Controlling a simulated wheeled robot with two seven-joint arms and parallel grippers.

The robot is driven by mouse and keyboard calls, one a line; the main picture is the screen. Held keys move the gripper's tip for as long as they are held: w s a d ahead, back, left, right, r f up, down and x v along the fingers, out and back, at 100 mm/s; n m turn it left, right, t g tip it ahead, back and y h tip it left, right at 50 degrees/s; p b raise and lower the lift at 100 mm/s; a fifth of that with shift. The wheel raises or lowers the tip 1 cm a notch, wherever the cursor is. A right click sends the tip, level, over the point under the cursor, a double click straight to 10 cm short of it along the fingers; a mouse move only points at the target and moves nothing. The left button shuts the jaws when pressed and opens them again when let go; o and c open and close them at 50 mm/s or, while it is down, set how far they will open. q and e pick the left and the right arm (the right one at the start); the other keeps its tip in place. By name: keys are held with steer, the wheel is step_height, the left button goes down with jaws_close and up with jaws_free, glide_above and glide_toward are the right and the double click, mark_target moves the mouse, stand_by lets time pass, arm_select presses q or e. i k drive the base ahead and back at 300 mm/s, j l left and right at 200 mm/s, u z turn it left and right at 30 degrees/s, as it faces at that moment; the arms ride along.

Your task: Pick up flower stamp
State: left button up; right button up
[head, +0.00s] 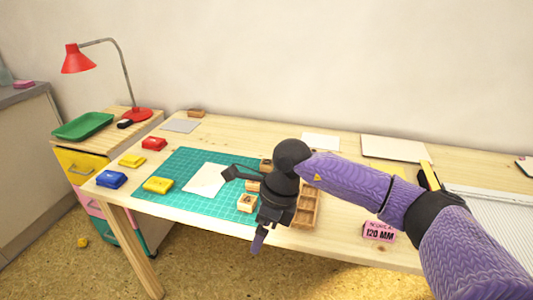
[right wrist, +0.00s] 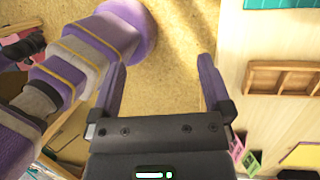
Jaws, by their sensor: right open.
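A small wooden stamp block (head: 247,203) with a dark mark on its face stands at the right edge of the green cutting mat (head: 207,162). I cannot tell whether the mark is a flower. More wooden blocks (head: 253,186) are just behind it, partly hidden by my right arm. My right gripper (head: 258,242) is open, with a purple finger pointing down close to the stamp, near the table's front edge. In the right wrist view my right gripper (right wrist: 163,70) has its two purple fingers apart, with only floor between them.
A wooden compartment tray (head: 307,207) lies right of my gripper and also shows in the right wrist view (right wrist: 283,77). Yellow (head: 158,185), blue (head: 111,179) and red (head: 154,143) inkpads are at left. White paper (head: 205,180) lies on the mat. A pink box (head: 380,231) stands at right.

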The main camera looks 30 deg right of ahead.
mark_target(265, 165)
steer(key=i+l, duration=0.85)
